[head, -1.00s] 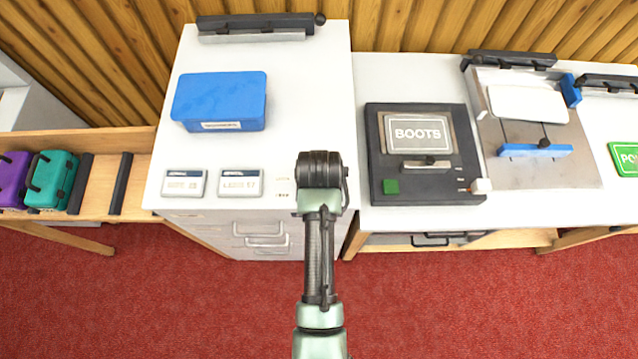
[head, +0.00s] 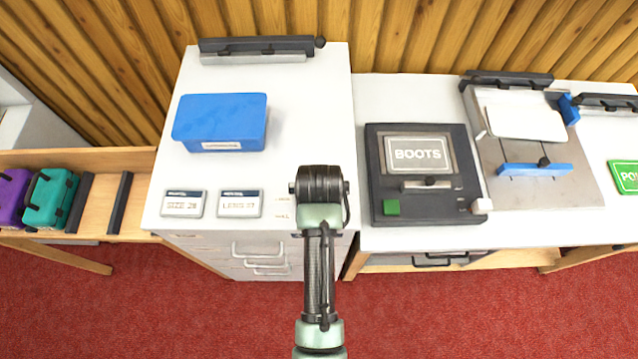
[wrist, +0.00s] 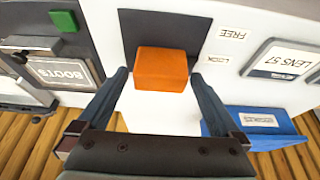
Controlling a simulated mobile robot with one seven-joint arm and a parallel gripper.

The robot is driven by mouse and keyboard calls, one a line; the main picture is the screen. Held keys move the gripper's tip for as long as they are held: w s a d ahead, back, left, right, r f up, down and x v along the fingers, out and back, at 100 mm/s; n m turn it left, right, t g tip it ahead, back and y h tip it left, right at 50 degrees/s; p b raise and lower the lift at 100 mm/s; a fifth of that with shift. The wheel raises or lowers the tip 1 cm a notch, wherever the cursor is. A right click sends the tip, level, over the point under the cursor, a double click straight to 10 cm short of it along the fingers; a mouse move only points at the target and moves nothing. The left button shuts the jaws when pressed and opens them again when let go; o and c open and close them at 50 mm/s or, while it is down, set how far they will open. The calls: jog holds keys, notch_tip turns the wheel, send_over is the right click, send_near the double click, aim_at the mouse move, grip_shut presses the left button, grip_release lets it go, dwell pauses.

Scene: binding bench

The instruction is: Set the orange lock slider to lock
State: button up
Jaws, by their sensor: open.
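The orange lock slider (wrist: 162,68) is a block on a dark plate (wrist: 165,33) in the wrist view. In that view it appears level with the word LOCK (wrist: 218,58) rather than the word FREE (wrist: 232,33), which is farther up the picture. My gripper (wrist: 160,80) is open, with one finger on each side of the slider. I cannot tell whether either finger touches it. In the head view my gripper (head: 321,184) is over the front right of the white cabinet top (head: 305,110) and hides the slider.
Two label cards (head: 240,204) and a blue box (head: 222,122) are left of my gripper. On the right is a black device with a BOOTS screen (head: 417,154) and a green button (head: 391,207). The cabinet top behind my gripper is clear.

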jog(key=b+v, duration=0.1)
jog(key=v, duration=1)
jog(key=shift+r, duration=0.4)
jog(key=w+r+t, duration=0.4)
jog(key=r, duration=0.5)
jog(key=w+r+t+b, duration=0.1)
jog(key=w+r+t, duration=0.3)
jog(key=r, duration=0.6)
jog(key=w+r+t, duration=0.3)
jog(key=r+t, duration=0.1)
jog(key=r, duration=0.5)
jog(key=s+r+t+b, duration=0.1)
jog(key=s+r+t, duration=0.45)
jog(key=r, duration=0.75)
jog(key=s+r+t, duration=0.5)
jog(key=s+r, duration=0.2)
jog(key=r, duration=0.7)
notch_tip(320, 180, down, 61)
jog(key=b, duration=6)
jog(key=shift+r, duration=0.2)
jog(key=shift+s, duration=0.1)
